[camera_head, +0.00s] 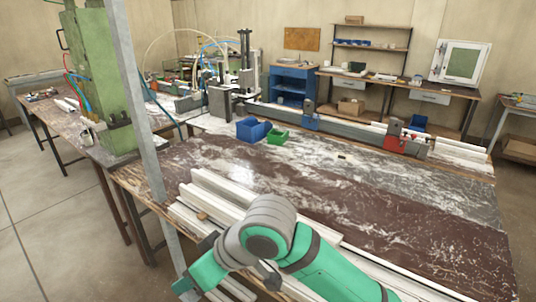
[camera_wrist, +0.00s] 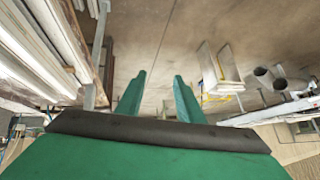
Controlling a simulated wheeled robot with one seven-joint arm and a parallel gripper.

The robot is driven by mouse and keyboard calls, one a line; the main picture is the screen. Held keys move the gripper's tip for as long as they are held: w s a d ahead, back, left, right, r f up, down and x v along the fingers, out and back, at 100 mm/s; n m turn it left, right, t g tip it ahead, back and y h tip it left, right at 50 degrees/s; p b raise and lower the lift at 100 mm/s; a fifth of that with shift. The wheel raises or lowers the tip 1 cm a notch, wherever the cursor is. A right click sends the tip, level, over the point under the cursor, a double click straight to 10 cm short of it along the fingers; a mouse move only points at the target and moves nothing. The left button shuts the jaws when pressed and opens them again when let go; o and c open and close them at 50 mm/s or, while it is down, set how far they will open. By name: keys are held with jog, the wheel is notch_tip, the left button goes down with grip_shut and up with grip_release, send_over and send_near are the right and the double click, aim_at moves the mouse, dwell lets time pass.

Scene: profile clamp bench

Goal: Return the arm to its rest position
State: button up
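My green and grey arm (camera_head: 325,268) reaches in from the lower right in the head view, bent over the near edge of the bench (camera_head: 400,190). Its far end points down to the lower left, beside the white profiles (camera_head: 215,185), and the fingers cannot be made out there. In the wrist view, my gripper (camera_wrist: 159,76) shows two green fingers standing apart. Only bare floor (camera_wrist: 150,40) shows between them, so it is open and empty. White profiles also show at the left of the wrist view (camera_wrist: 45,40).
A grey post (camera_head: 137,100) rises close to the arm's far end. Blue (camera_head: 252,130) and green (camera_head: 278,137) bins stand at the bench's back. A clamp rail (camera_head: 345,127) with a red block (camera_head: 396,144) runs along the far edge. The bench middle is mostly clear.

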jog(key=w+a+r+m+t+y, duration=0.4)
jog(key=w+a+r+t+y, duration=0.15)
jog(key=a+y, duration=0.25)
jog(key=s+d+f+m+t+h, duration=0.3)
jog(key=d+f+m+t+h, duration=0.3)
jog(key=f, duration=0.5)
jog(key=s+d+f+m+t+h, duration=0.35)
jog(key=d+f+m+h, duration=0.35)
jog(key=f, duration=0.4)
jog(key=s+d+f+n+h, duration=0.1)
jog(key=s+d+f, duration=0.2)
jog(key=s, duration=0.5)
jog(key=s+d+f+n+g, duration=0.1)
jog(key=s+d+f+n, duration=0.1)
jog(key=s, duration=0.7)
jog(key=s+d+f+n+h, duration=0.1)
jog(key=s+d+f, duration=0.3)
jog(key=s, duration=0.5)
jog(key=shift+d+f+n+g+h, duration=0.3)
jog(key=shift+d+n+g, duration=0.1)
jog(key=shift+d+n, duration=0.35)
